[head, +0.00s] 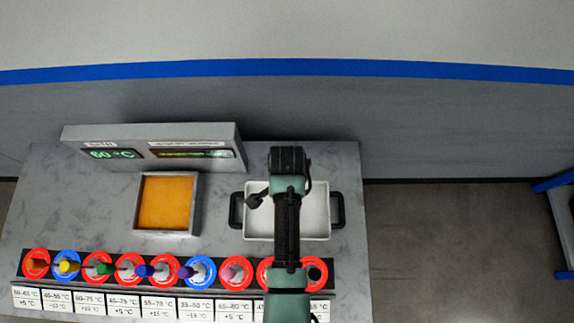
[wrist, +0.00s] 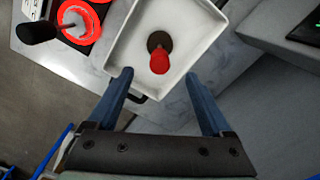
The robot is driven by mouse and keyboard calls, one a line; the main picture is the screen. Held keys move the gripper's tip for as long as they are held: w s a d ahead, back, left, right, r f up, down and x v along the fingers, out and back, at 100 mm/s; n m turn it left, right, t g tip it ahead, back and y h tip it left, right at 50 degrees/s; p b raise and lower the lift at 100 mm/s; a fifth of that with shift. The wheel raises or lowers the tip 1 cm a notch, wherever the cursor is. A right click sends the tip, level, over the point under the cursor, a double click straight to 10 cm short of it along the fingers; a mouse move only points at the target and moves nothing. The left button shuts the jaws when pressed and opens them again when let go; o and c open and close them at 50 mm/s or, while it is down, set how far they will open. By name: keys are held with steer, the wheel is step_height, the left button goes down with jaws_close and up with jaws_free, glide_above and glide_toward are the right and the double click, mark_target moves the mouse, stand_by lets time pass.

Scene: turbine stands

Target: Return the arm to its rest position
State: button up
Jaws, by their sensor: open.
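My gripper (wrist: 158,76) is open in the wrist view, with two blue fingers apart and nothing held between them. Beyond the fingertips is a white tray (wrist: 185,20). In it lies a small piece with a red end (wrist: 159,62) and a dark round part (wrist: 153,40). In the head view my arm (head: 287,225) reaches from the bottom edge up over the white tray (head: 318,210) with black handles. It covers the tray's middle, and my fingers cannot be made out there.
A row of red and blue rings (head: 165,268) with coloured knobs lines the table's front, above printed labels (head: 125,304). An orange-filled square box (head: 167,203) stands left of the tray. A grey panel reading 60 °C (head: 150,147) stands behind it.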

steer(key=shift+r, duration=0.2)
stand_by(0.5)
steer(key=w+r+n+t+b, duration=0.55)
steer(key=w+r+t, duration=0.55)
steer(key=w+r, duration=1.05)
step_height(320, 180, up, 19)
steer(key=n+t+b, duration=0.2)
steer(key=t+b, duration=0.2)
steer(key=t, duration=0.2)
steer(key=s+r+n+t+b, duration=0.2)
steer(key=s+r+t, duration=0.3)
steer(key=s+r, duration=0.3)
steer(key=s+r+n+t+b, duration=0.2)
steer(key=s+r+t, duration=0.3)
steer(key=s+r, duration=0.4)
step_height(320, 180, up, 6)
steer(key=shift+s+r, duration=0.1)
steer(key=shift+s, duration=0.2)
